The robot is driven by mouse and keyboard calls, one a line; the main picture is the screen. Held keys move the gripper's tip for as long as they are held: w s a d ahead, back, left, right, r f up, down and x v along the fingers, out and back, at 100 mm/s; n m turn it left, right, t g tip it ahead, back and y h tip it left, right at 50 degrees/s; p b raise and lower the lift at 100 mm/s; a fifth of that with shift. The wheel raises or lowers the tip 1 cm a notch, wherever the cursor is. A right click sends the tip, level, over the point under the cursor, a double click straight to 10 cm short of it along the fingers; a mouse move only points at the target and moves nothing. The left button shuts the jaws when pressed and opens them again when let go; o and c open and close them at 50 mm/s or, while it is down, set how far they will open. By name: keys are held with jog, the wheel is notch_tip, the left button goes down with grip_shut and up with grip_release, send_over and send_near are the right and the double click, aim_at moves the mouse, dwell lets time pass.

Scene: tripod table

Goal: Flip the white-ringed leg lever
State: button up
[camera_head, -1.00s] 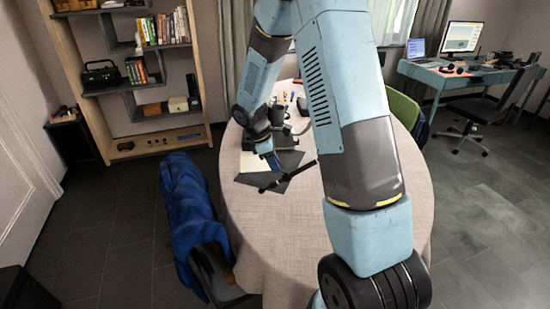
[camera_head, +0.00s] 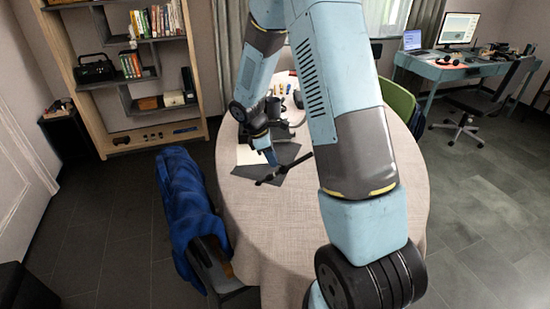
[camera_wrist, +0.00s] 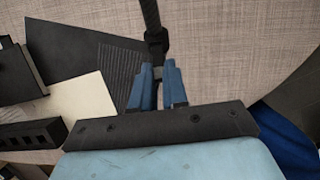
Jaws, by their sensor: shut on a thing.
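The black tripod leg (camera_wrist: 150,14) reaches in from the top of the wrist view to a thicker black joint (camera_wrist: 157,42). My gripper (camera_wrist: 158,74) is just below this joint, its blue fingers close together. A small pale grey part, seemingly the white-ringed leg lever (camera_wrist: 158,74), shows between the fingertips; the fingers hide most of it, so its angle cannot be told. In the head view my gripper (camera_head: 271,157) points down at the black tripod leg (camera_head: 287,170) over the table. The lever is too small to make out there.
The round cloth-covered table (camera_head: 275,220) has a dark mat (camera_wrist: 75,50) and a pale sheet (camera_wrist: 90,100) beside my gripper. Small items stand at its far side. A chair with a blue cover (camera_head: 185,205) is at the left, a green chair (camera_head: 398,98) at the right.

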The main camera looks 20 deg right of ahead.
jog(key=shift+s+d+r, duration=0.15)
jog(key=shift+d+r, duration=0.55)
dwell(2.6)
jog(key=o, duration=0.5)
jog(key=shift+w+a+r, duration=0.15)
jog(key=shift+a+r, duration=0.4)
jog(key=shift+r, duration=0.25)
jog(key=shift+w+a+r, duration=0.2)
jog(key=shift+a+r, duration=0.35)
jog(key=shift+r, duration=0.3)
jog(key=shift+w+a+r, duration=0.15)
jog(key=shift+a+r, duration=0.4)
jog(key=shift+r, duration=0.25)
